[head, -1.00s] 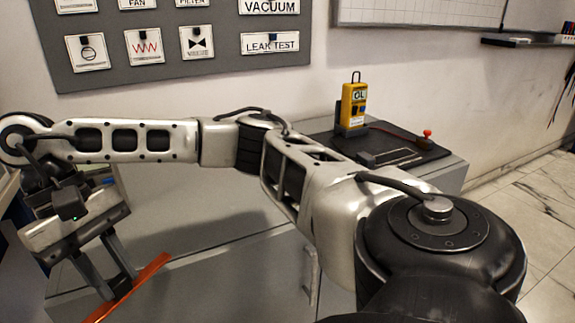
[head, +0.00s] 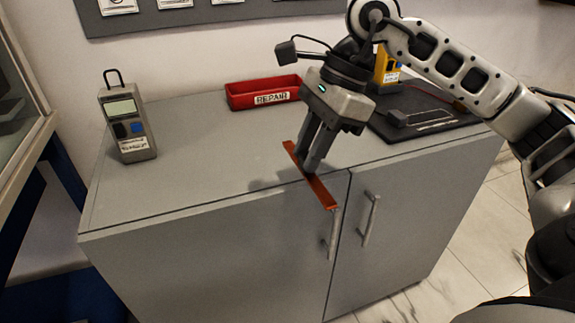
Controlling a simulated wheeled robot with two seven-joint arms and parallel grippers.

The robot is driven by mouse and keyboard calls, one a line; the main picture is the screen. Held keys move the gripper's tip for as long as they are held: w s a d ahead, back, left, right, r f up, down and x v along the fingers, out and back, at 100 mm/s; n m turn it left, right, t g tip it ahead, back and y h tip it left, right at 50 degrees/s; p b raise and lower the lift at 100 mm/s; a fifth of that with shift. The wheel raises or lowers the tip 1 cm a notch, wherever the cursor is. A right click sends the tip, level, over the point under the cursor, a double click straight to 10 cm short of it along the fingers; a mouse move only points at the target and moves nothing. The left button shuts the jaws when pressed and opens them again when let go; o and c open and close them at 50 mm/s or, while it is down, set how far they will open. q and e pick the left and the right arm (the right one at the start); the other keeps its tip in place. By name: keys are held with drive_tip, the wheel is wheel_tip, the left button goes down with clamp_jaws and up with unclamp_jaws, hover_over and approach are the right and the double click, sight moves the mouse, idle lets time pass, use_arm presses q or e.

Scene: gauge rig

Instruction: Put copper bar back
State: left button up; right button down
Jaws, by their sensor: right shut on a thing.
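My right gripper (head: 312,160) points down over the front right part of the grey cabinet top. It is shut on the copper bar (head: 322,191), a thin orange-brown strip. One end of the bar reaches over the cabinet's front edge in the picture. I cannot tell whether the bar touches the cabinet top or hangs just above it. My left gripper is not in view.
On the grey cabinet (head: 210,165) stand a grey handheld meter (head: 127,125) at left and a red REPAIR tray (head: 262,92) at the back. A black mat (head: 425,112) lies at right, with a yellow device (head: 386,68) partly hidden behind my arm. The left middle top is clear.

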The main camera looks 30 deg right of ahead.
drive_tip(key=s+d+r+m+t+h, duration=0.3)
drive_tip(key=d+r+m+h, duration=0.3)
drive_tip(key=m, duration=1.2)
drive_tip(key=shift+y, duration=0.3)
drive_tip(key=w+a+f, duration=0.1)
drive_tip(key=w+f, duration=0.2)
drive_tip(key=w, duration=0.1)
drive_tip(key=w+a+f, duration=0.1)
drive_tip(key=w+f, duration=0.2)
drive_tip(key=w, duration=0.1)
drive_tip(key=w+a+f, duration=0.1)
drive_tip(key=w+f, duration=0.2)
drive_tip(key=w, duration=0.1)
drive_tip(key=shift+p, duration=0.35)
drive_tip(key=shift+w+a+f, duration=0.15)
drive_tip(key=shift+w+f, duration=0.2)
drive_tip(key=f, duration=0.3)
drive_tip(key=shift+w+f, duration=0.2)
use_arm(q)
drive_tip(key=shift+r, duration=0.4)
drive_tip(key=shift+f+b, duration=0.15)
drive_tip(key=shift+b, duration=0.2)
use_arm(e)
drive_tip(key=shift+f, duration=0.2)
